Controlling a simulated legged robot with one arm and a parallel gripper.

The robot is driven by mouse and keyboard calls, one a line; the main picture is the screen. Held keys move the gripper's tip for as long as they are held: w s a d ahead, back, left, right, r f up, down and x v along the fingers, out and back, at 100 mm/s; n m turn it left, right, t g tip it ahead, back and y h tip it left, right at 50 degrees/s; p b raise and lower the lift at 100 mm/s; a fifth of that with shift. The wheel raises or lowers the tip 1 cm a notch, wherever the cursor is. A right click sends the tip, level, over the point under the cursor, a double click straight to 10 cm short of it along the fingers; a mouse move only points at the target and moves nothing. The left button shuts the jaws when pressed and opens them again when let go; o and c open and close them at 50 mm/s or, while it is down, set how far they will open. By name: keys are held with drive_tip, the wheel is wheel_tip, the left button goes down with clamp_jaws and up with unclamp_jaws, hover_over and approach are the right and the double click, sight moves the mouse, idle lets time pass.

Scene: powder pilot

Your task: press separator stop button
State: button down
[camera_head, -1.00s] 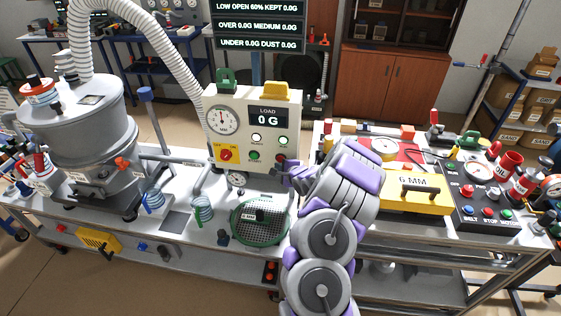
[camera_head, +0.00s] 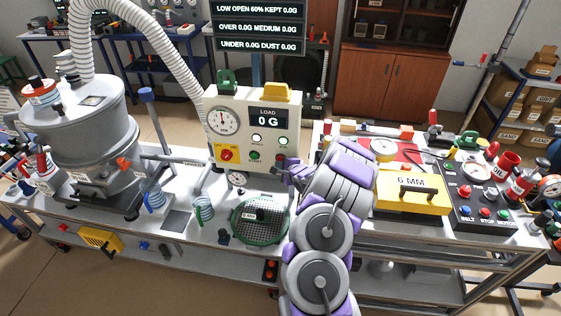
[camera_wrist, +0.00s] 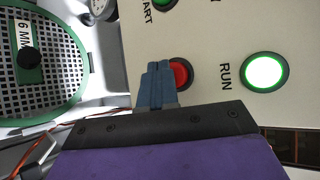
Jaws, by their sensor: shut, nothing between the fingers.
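The red stop button (camera_wrist: 182,73) sits on the cream control panel (camera_head: 236,106) of the separator. In the head view my gripper (camera_head: 285,168) is at the panel's lower right, and the dark hand hides part of that corner. The green start button (camera_head: 255,155) is left of it. The RUN lamp (camera_wrist: 265,71) glows white, above the red button on the panel.
A yellow plate with a red knob (camera_head: 226,154) is on the panel's lower left. The round green-rimmed sieve (camera_head: 260,238) lies on the bench below. The yellow 6 MM box (camera_head: 413,196) and a black button box (camera_head: 481,212) stand right of my arm.

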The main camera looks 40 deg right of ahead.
drive_tip(key=shift+w+d+p, duration=0.25)
drive_tip(key=shift+p, duration=0.25)
idle(0.4)
drive_tip(key=shift+s+a, duration=0.55)
drive_tip(key=shift+a, duration=0.15)
drive_tip(key=shift+s, duration=0.1)
drive_tip(key=shift+s+a+p, duration=0.4)
drive_tip(key=shift+s+a, duration=0.55)
drive_tip(key=shift+a, duration=0.2)
drive_tip(key=shift+s+a+p, duration=0.35)
drive_tip(key=shift+s+a, duration=0.6)
drive_tip(key=shift+a, duration=0.2)
drive_tip(key=shift+w+r, duration=0.1)
